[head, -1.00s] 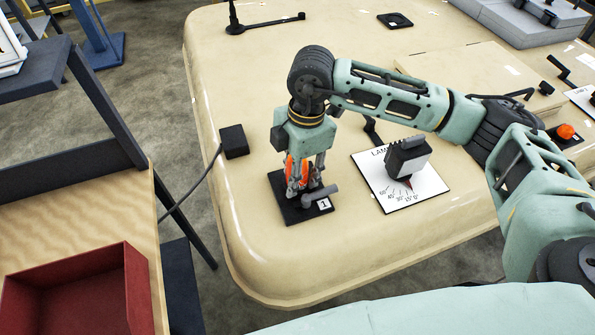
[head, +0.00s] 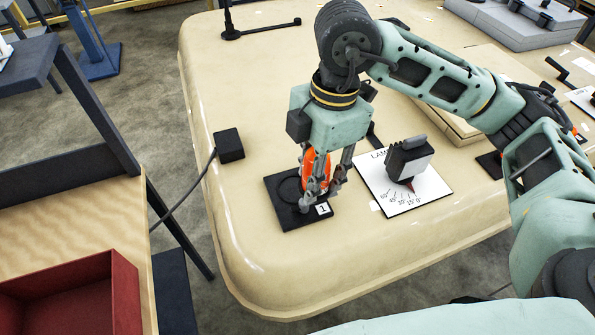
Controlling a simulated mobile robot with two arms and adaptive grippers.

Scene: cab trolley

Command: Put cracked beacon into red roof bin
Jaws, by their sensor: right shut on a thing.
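The orange beacon (head: 315,171) is between the fingers of my right gripper (head: 319,190), which is shut on it. The gripper points down and partly hides the beacon, so I cannot see a crack. The beacon is over the black base plate marked 1 (head: 283,208), whose ring shows to the left of the fingers. I cannot tell whether the beacon is clear of the plate. The red bin (head: 122,292) stands at the lower left on a wooden-topped bench, cut off by the picture's edge; the part of its inside that shows is empty. My left gripper is out of view.
A lamp sign with an angle scale (head: 408,200) and a dark tilted lamp (head: 410,158) stand close right of the gripper. A black box (head: 229,145) with a cable sits left. A gap with floor separates the cream roof panel (head: 265,270) from the wooden bench (head: 88,230).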

